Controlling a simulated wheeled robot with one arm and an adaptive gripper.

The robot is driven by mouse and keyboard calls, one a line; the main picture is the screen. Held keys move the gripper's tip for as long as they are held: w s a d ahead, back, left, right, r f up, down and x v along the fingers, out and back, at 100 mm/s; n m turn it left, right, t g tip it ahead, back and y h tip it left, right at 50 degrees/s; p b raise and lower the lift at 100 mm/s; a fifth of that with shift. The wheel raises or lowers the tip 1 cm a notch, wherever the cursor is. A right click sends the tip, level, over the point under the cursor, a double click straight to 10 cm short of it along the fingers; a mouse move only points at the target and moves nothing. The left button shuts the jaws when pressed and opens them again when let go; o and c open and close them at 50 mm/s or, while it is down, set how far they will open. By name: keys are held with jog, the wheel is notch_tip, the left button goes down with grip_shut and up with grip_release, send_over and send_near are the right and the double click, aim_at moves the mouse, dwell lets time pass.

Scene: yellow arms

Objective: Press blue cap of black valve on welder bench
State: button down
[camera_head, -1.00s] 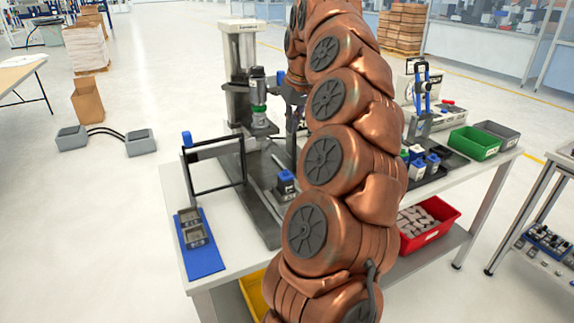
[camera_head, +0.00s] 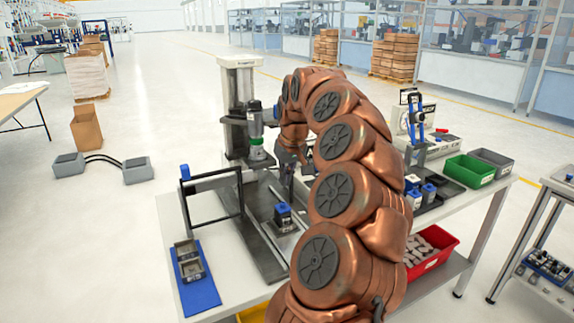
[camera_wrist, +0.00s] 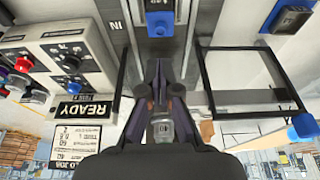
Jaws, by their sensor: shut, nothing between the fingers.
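The black valve (camera_head: 284,217) with a blue cap stands upright on the welder bench's metal base plate, under the ultrasonic-press column. I see no contact between the gripper and the cap.
The press (camera_head: 240,105) with its green-ringed head stands just behind the valve. A black frame (camera_head: 213,195) is to the left, with a blue tray (camera_head: 195,283) in front. A READY sign (camera_wrist: 84,108) and control box (camera_wrist: 70,58) show in the wrist view.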

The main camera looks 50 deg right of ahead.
aim_at(283, 202)
jog(key=p+x, duration=0.1)
jog(key=x, duration=0.2)
jog(key=shift+s+f, duration=0.1)
jog(key=shift+f, duration=1.7)
jog(key=shift+f, duration=0.1)
